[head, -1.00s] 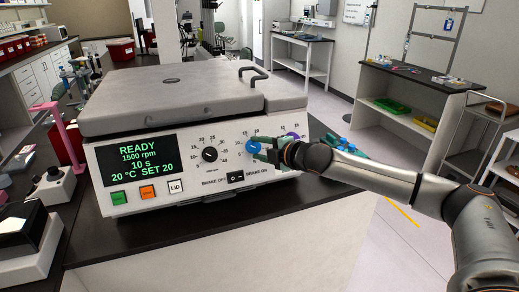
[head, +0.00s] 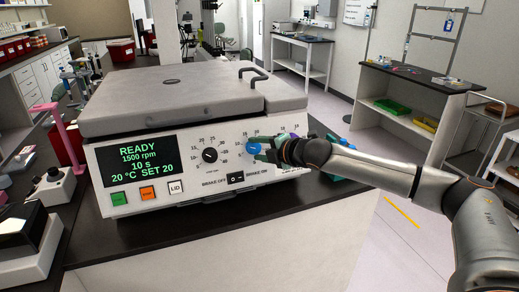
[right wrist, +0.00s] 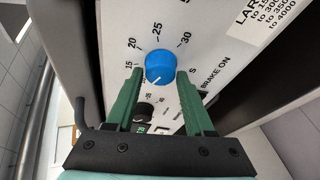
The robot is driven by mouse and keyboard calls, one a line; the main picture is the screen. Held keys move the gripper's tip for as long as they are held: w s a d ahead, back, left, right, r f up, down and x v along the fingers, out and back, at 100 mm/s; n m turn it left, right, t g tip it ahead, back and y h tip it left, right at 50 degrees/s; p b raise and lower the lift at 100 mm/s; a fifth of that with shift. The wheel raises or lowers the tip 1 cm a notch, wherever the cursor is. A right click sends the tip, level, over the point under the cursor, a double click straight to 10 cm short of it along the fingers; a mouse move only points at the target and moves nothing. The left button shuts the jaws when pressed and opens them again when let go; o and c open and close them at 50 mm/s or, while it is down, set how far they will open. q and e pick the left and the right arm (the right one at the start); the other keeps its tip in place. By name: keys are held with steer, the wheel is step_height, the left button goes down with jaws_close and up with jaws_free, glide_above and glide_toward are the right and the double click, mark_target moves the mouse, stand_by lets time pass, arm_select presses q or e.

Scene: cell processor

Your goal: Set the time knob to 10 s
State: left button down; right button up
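The cell processor (head: 190,100) has a tilted front panel. Its lit display (head: 139,161) reads READY, 1500 rpm, 10 s, 20 °C SET 20. The blue knob (head: 253,147) is on the panel, right of a black knob (head: 210,155). In the right wrist view the blue knob (right wrist: 159,66) has a pale mark towards its lower left and a printed scale around it. My right gripper (head: 262,152) is open at the blue knob. Its green fingertips (right wrist: 159,74) are on either side of the knob, with narrow gaps visible. My left gripper is not in view.
Green (head: 119,199), orange (head: 148,193) and white LID (head: 176,187) buttons and a brake switch (head: 235,178) are below the knobs. A purple knob is mostly hidden behind my right gripper. A small knobbed box (head: 54,186) stands left. The dark bench front is clear.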

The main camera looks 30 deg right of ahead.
steer(key=o, duration=0.3)
steer(key=shift+o, duration=0.2)
steer(key=b+v, duration=0.1)
steer(key=v, duration=1.1)
steer(key=shift+s+b, duration=0.2)
steer(key=shift+b, duration=0.2)
steer(key=shift+d+r, duration=0.1)
